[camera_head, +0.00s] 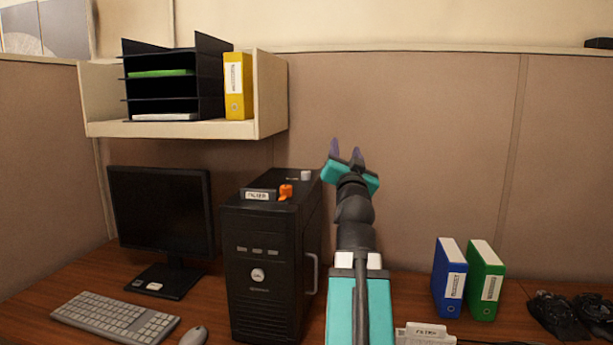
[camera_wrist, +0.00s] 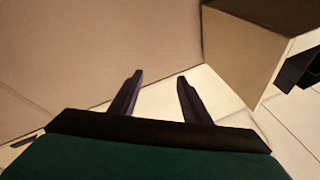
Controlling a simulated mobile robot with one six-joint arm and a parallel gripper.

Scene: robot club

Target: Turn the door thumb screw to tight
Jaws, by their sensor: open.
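A black computer tower (camera_head: 265,265) stands upright on the desk, left of my arm. On its top are an orange knob-like piece (camera_head: 286,191), a labelled block (camera_head: 259,195) and a small pale piece (camera_head: 306,175). I cannot tell which of these, if any, is the door thumb screw, nor how far it is turned. A handle (camera_head: 315,273) shows on the tower's right side. My gripper (camera_head: 346,152) is open and empty, raised above and right of the tower, pointing up. In the wrist view its two fingers (camera_wrist: 159,78) are apart with nothing between them.
A shelf (camera_head: 270,95) with a black tray rack (camera_head: 160,85) and yellow binder (camera_head: 238,86) hangs above the tower. A monitor (camera_head: 160,212), keyboard (camera_head: 115,318) and mouse (camera_head: 193,336) lie left. Blue (camera_head: 450,278) and green (camera_head: 485,280) binders stand right.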

